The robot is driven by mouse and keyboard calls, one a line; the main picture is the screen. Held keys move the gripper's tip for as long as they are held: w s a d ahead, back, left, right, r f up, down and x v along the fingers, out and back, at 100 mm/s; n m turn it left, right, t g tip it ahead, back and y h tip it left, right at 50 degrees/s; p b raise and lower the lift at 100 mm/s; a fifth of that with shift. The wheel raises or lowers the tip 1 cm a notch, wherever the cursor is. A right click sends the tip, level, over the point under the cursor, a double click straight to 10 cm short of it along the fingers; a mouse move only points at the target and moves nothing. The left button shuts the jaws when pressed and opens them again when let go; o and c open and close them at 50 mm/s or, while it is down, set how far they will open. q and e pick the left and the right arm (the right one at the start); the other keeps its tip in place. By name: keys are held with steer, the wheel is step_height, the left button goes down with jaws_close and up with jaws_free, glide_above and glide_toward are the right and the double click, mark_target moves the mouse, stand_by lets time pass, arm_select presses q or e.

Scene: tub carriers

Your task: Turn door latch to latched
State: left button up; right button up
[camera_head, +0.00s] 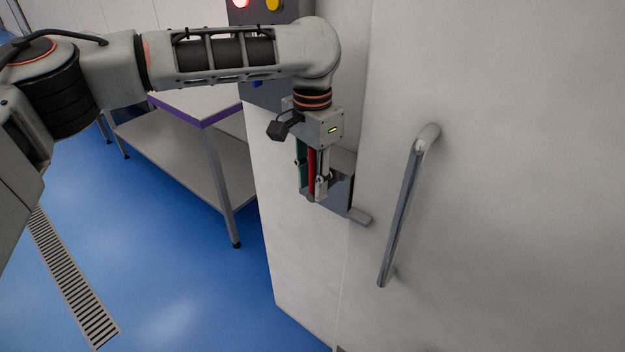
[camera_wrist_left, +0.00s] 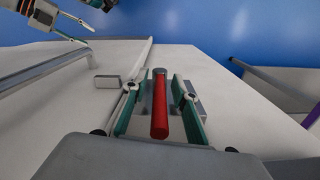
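The door latch has a red handle (camera_head: 311,172) and a metal body (camera_head: 341,192), set beside the seam of the white door (camera_head: 500,200). The handle appears roughly upright in the head view. My left gripper (camera_head: 313,196) reaches down over it, with one finger on each side. In the left wrist view the red handle (camera_wrist_left: 159,112) lies between the green-padded fingers, with a visible gap on both sides, so the gripper is open around it. A small grey block (camera_wrist_left: 107,82) sits beside the latch. My right gripper (camera_wrist_left: 95,17) shows at the top left of that view, fingers apart and empty.
A long metal door pull (camera_head: 400,205) stands out to the right of the latch. A control box with lit buttons (camera_head: 270,12) is above. A steel table with a shelf (camera_head: 185,150) stands to the left. Blue floor with a drain grate (camera_head: 75,285) is otherwise clear.

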arm_select(q)
jaws_close()
steer(key=shift+s+d+t+y, duration=0.25)
steer(key=shift+t+y, duration=0.15)
steer(key=shift+y, duration=0.2)
steer(key=shift+w, duration=0.1)
jaws_free()
step_height(320, 180, up, 10)
stand_by(0.3)
